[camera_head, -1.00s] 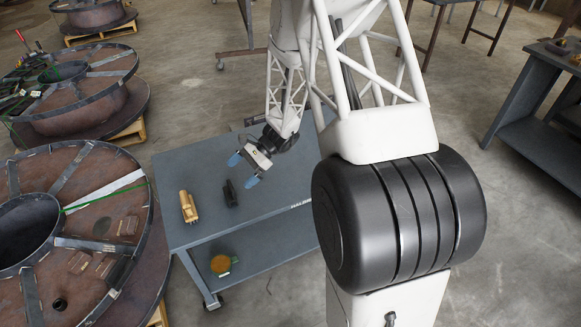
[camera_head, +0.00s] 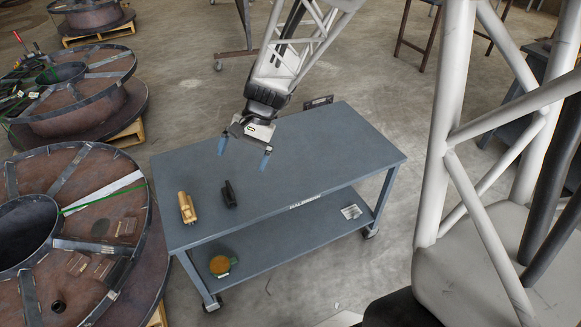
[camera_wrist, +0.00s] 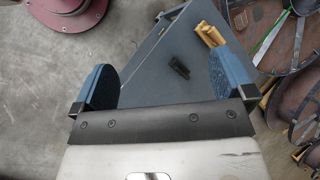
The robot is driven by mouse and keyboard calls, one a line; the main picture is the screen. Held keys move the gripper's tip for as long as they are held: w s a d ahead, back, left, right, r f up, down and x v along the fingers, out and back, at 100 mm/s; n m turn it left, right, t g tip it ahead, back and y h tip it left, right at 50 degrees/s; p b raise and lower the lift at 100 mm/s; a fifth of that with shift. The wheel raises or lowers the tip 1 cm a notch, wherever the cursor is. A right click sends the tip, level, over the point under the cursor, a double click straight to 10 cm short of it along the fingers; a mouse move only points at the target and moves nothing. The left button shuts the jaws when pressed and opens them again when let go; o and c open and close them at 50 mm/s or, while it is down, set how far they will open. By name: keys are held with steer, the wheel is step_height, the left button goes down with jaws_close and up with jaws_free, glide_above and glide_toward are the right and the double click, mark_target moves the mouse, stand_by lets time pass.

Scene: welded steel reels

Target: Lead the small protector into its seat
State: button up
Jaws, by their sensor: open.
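A small black piece (camera_head: 229,194) lies on the grey-blue cart's top (camera_head: 310,150), just right of a yellow-gold block-like piece (camera_head: 187,207). They stand apart. I cannot tell for sure which is the protector or where its seat is. In the wrist view the black piece (camera_wrist: 180,68) lies between the fingers' lines, and the yellow piece (camera_wrist: 210,34) shows partly behind the right finger. My gripper (camera_head: 244,154) is open and empty, with blue fingers pointing down, above the cart top, behind and a little right of both pieces.
The cart's lower shelf (camera_head: 290,238) carries a round orange-brown thing (camera_head: 220,265) with a green part. Large rusty steel reels (camera_head: 88,225) stand at the left, close to the cart. The right part of the cart top is clear.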

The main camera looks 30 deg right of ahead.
steer(key=s+d+r+n+t+h, duration=0.1)
steer(key=s+r+n+t+h, duration=0.1)
steer(key=s+r, duration=0.4)
steer(key=s+d+r+n+t+h, duration=0.2)
steer(key=s+r+n+h, duration=0.2)
steer(key=s, duration=1)
step_height(320, 180, up, 2)
steer(key=shift+n+t, duration=0.3)
steer(key=shift+n, duration=0.1)
